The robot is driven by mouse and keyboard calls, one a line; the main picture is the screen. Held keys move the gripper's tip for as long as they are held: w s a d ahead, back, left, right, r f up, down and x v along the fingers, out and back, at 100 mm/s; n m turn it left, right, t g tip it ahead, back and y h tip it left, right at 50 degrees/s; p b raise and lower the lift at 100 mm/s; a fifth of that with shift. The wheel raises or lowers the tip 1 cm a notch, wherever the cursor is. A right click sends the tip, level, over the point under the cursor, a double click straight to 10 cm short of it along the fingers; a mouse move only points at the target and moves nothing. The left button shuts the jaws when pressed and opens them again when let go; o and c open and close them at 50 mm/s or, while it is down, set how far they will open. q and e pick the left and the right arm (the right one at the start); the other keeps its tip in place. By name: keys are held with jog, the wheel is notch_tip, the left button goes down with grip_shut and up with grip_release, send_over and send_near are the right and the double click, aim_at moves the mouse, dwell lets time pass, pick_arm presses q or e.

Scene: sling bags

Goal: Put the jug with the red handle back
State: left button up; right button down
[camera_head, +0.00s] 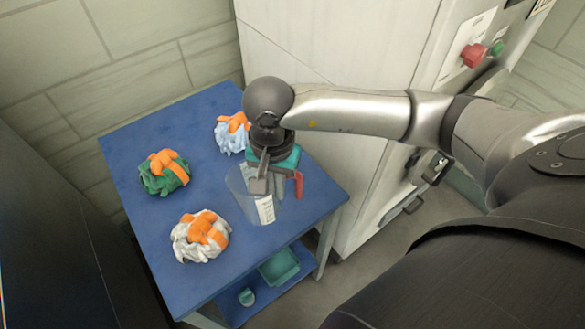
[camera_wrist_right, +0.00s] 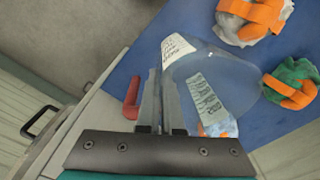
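The jug (camera_head: 240,190) is clear, with white labels and a red handle (camera_head: 299,184). It looks upright at the right part of the blue table; whether its base touches the tabletop is hard to tell. In the right wrist view the jug (camera_wrist_right: 235,78) is right of my fingers and the red handle (camera_wrist_right: 131,95) left of them. My right gripper (camera_head: 268,187) points down at the jug's handle side. Its fingers (camera_wrist_right: 162,100) are close together and appear shut on the jug's wall. My left gripper is out of view.
The blue table (camera_head: 135,215) also bears sling bundles with orange straps: green (camera_head: 165,172), light blue (camera_head: 231,132) and white-grey (camera_head: 200,237). A teal bin (camera_head: 279,268) is on the lower shelf. A pale cabinet (camera_head: 335,55) stands close behind and right.

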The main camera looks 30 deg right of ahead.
jog(key=w+r+m, duration=0.1)
jog(key=m, duration=0.2)
jog(key=r+m, duration=0.1)
jog(key=m, duration=0.1)
jog(key=w+d+r+m, duration=0.1)
jog(key=m, duration=0.2)
jog(key=shift+w+m, duration=0.3)
jog(key=w+d+r+m+p, duration=0.1)
jog(key=w+d+r+m, duration=0.35)
jog(key=m, duration=1.15)
jog(key=w+a+r+m+p, duration=0.15)
jog(key=r+m, duration=0.55)
jog(key=m, duration=0.8)
pick_arm(q)
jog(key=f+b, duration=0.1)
jog(key=b, duration=0.1)
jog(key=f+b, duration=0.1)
jog(key=b, duration=0.1)
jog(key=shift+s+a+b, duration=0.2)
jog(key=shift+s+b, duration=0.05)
jog(key=shift+b, duration=0.05)
pick_arm(e)
jog(key=shift+g, duration=0.3)
jog(key=f, duration=2)
jog(key=shift+w+d, duration=0.3)
jog(key=shift+d, duration=0.05)
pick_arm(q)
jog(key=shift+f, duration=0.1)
